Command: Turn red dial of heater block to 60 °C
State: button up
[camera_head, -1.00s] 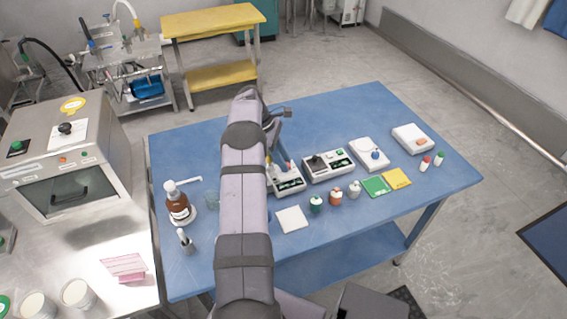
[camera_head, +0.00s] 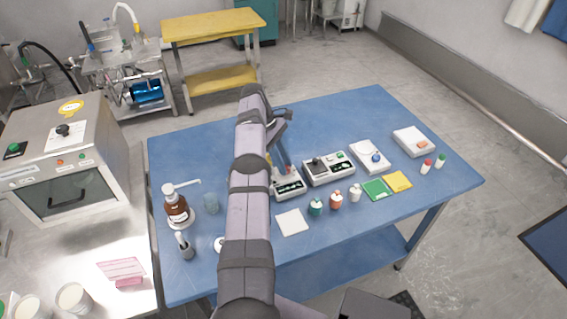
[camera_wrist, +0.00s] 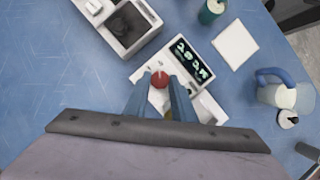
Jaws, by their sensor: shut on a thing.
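The heater block (camera_head: 290,189) is a white box with a dark display, on the blue table and partly hidden behind my arm in the head view. In the wrist view its panel (camera_wrist: 209,49) has a dark display (camera_wrist: 189,60) with pale green digits I cannot read surely. The red dial (camera_wrist: 159,79) sits beside the display. My gripper (camera_wrist: 160,87) has its two blue-grey fingers on either side of the dial, shut on it. In the head view the fingers (camera_head: 281,158) reach down to the block.
A similar device with a dark top plate (camera_head: 318,164) stands just right of the block. A white square pad (camera_head: 292,222) and several small capped bottles are in front. The table's back is clear.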

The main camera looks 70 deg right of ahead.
dwell(0.3)
jog(key=o, duration=1.1)
jog(key=shift+c, duration=0.2)
notch_tip(320, 180, up, 10)
jog(key=p, duration=0.7)
jog(key=shift+a, duration=0.1)
